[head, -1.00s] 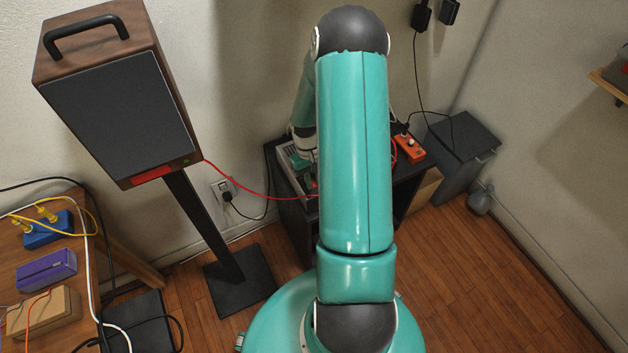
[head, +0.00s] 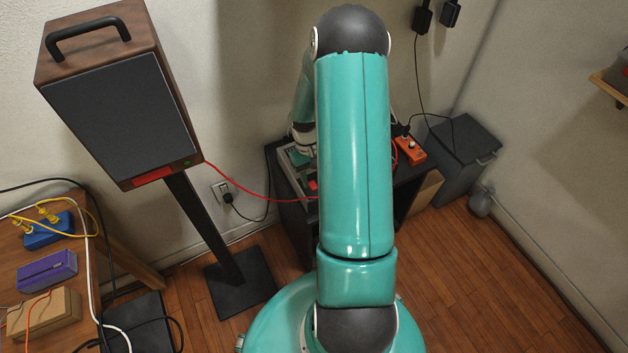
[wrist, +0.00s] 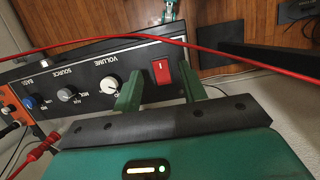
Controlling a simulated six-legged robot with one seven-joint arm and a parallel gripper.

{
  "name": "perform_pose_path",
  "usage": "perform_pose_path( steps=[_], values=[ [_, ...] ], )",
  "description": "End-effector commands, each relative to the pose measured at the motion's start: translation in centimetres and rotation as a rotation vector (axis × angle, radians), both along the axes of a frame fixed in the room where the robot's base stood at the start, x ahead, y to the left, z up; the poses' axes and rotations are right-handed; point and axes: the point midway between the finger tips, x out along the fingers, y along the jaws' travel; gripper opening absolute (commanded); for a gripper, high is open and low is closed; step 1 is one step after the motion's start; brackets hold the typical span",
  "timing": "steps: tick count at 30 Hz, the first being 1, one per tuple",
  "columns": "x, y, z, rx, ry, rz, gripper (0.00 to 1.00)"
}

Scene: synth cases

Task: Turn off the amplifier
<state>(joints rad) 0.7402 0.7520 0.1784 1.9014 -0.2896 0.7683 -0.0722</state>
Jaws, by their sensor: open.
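The amplifier (wrist: 85,72) shows in the wrist view as a black front panel with its lettering upside down. It has a volume knob (wrist: 109,85), a source knob, a blue-capped bass knob and a red rocker switch (wrist: 161,71). I cannot tell which way the switch is tipped. My gripper (wrist: 161,84) is open, its two green fingers in view on either side of the switch. I cannot tell whether they touch the panel. In the head view my arm hides much of the amplifier (head: 297,172) on a black stand, and my fingers are not clear.
A red cable (wrist: 220,52) crosses the wrist view over the panel. A red plug (wrist: 38,152) is at lower left. In the head view an orange box (head: 410,149) sits right of my arm. A speaker (head: 120,105) stands at left.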

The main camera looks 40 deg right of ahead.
Motion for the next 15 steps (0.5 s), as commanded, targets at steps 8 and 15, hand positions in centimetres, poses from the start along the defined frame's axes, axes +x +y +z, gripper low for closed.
perform_pose_path(
  steps=[8,15],
  values=[
    [1.6,-0.5,6.0,-0.004,-0.004,0.000,0.42],
    [2.7,-0.8,10.2,-0.001,-0.002,0.000,0.42]
  ],
)
